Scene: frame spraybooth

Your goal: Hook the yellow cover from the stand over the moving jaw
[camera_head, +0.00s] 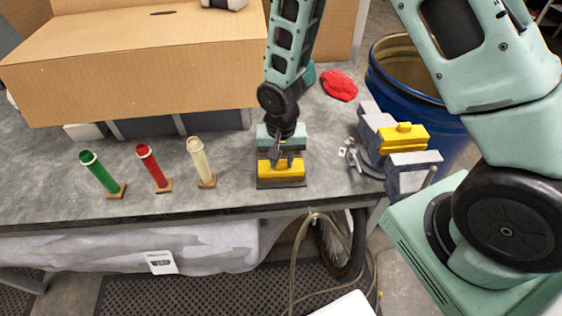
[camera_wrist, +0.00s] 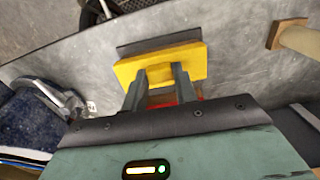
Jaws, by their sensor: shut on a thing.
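A yellow cover (camera_head: 281,178) sits on a dark, flat stand (camera_head: 281,185) near the front edge of the bench. My gripper (camera_head: 281,161) points down and is shut on the raised middle part of this cover. In the wrist view, my gripper's fingers (camera_wrist: 159,76) sit on either side of that part of the yellow cover (camera_wrist: 127,73), with the stand (camera_wrist: 133,47) beyond. I cannot tell whether the cover is lifted off the stand. A grey vise (camera_head: 376,127) stands to the right. Another yellow cover (camera_head: 406,134) sits on it, and its nearer jaw (camera_head: 414,160) looks bare on top.
Green (camera_head: 99,172), red (camera_head: 152,166) and cream (camera_head: 200,162) tubes stand on small bases to the left. A large cardboard box (camera_head: 130,75) is behind them. A red cloth (camera_head: 339,85) lies at the back. A blue barrel (camera_head: 400,82) stands behind the vise.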

